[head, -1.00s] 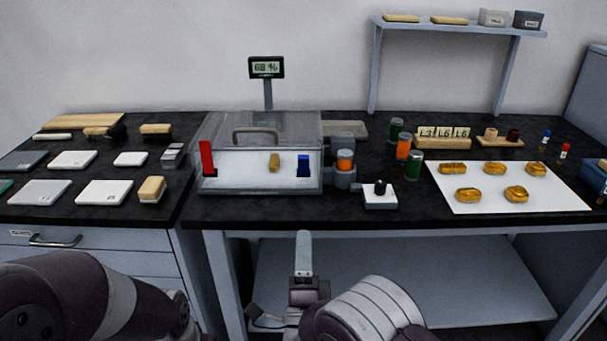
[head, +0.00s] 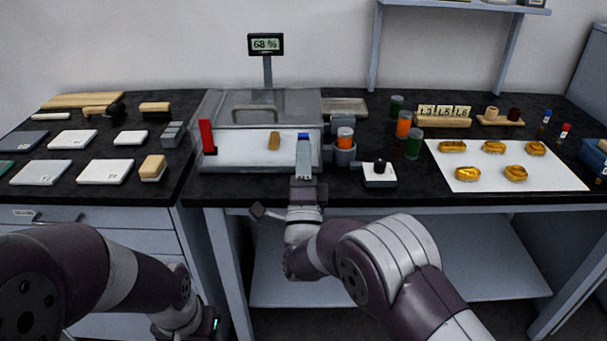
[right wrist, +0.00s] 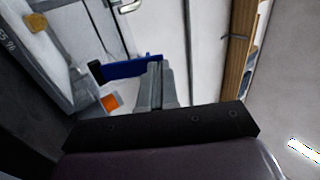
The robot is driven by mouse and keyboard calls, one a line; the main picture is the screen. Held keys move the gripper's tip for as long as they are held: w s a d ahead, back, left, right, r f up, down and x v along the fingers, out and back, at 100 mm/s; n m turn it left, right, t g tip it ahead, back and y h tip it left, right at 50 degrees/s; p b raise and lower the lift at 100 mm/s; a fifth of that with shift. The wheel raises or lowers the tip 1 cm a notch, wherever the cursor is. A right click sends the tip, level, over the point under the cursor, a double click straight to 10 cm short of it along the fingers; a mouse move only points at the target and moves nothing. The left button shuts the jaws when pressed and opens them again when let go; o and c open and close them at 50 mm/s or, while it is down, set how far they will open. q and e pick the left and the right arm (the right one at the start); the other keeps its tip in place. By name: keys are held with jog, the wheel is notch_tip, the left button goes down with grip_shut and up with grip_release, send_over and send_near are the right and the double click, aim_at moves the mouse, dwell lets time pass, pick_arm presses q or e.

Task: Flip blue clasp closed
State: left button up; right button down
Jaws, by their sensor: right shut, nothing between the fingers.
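The blue clasp (head: 303,135) is at the front right of the clear-lidded chamber (head: 225,165). In the head view only its top shows above my right gripper (head: 303,145). In the right wrist view the blue clasp (right wrist: 130,68) is a long bar beside the tips of my right gripper (right wrist: 155,65). The gripper is shut and empty, its tips at or very near the clasp; I cannot tell whether they touch. A red clasp (head: 207,137) stands upright at the chamber's front left. My left arm shows at lower left, but its fingers do not.
A small tan fragment (head: 274,141) lies inside the chamber. An orange-capped jar (head: 345,138) sits in a holder just right of the blue clasp. A white knob box (head: 380,172) stands farther right. A display (head: 266,45) rises behind the chamber.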

jog(key=shift+w+r, duration=0.15)
jog(key=shift+w, duration=0.05)
dwell(0.3)
